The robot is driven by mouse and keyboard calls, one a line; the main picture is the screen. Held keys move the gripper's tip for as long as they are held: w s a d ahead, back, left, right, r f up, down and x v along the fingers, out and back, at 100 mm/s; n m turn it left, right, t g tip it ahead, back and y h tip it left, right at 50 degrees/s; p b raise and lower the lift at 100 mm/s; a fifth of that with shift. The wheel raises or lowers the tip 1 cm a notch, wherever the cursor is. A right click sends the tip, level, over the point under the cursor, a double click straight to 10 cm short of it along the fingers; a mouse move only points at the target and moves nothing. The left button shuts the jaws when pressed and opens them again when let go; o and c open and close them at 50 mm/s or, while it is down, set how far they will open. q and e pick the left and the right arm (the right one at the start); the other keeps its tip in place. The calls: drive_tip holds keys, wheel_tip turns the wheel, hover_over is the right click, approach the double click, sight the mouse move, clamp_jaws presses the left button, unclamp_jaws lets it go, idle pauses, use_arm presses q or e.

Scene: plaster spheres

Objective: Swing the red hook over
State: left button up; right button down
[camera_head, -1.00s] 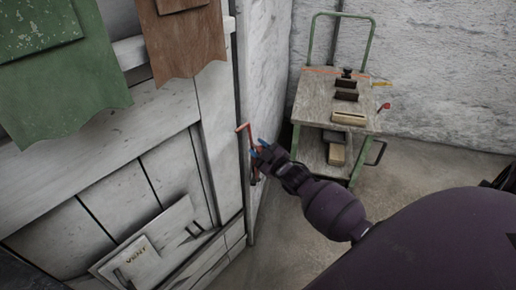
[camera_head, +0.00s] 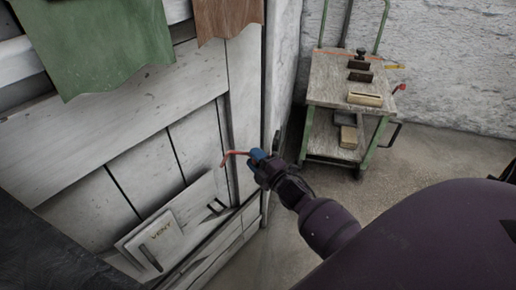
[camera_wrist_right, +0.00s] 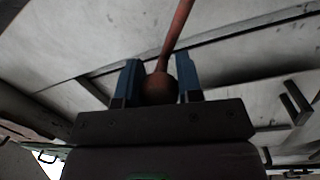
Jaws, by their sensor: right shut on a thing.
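The red hook (camera_head: 234,154) is a thin bent rod at the corner edge of the pale wooden cabinet in the head view. It points to the left across the cabinet's front. My right gripper (camera_head: 257,156), with blue fingertips, is shut on the hook's right end. In the right wrist view, the hook's rounded brown-red end (camera_wrist_right: 159,88) sits between the two blue fingers (camera_wrist_right: 158,82), and its rod runs upward out of the picture. The hook's mounting is hidden behind the gripper. My left gripper is not in view.
The wooden cabinet (camera_head: 90,135) has a small panel marked VENT (camera_head: 158,238) low on its front. Green cloth (camera_head: 95,45) and brown cloth (camera_head: 228,18) hang above. A green-framed cart (camera_head: 335,95) with blocks and tools stands behind my right arm. Bare floor lies around the cart.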

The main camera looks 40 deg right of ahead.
use_arm(q)
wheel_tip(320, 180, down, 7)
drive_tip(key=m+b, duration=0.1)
drive_tip(key=b, duration=0.8)
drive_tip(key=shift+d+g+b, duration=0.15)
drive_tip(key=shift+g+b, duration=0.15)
use_arm(e)
drive_tip(key=a+f+n, duration=0.2)
drive_tip(key=f+n, duration=0.2)
drive_tip(key=f, duration=0.2)
drive_tip(key=a+f+n+y, duration=0.1)
drive_tip(key=a+f+n, duration=0.1)
drive_tip(key=f+n, duration=0.3)
wheel_tip(320, 180, down, 2)
drive_tip(key=shift+s+a, duration=0.35)
drive_tip(key=shift+s, duration=0.05)
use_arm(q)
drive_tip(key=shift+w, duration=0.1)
use_arm(e)
drive_tip(key=c, duration=0.9)
unclamp_jaws()
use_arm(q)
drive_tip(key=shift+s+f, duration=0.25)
use_arm(e)
drive_tip(key=shift+o, duration=0.6)
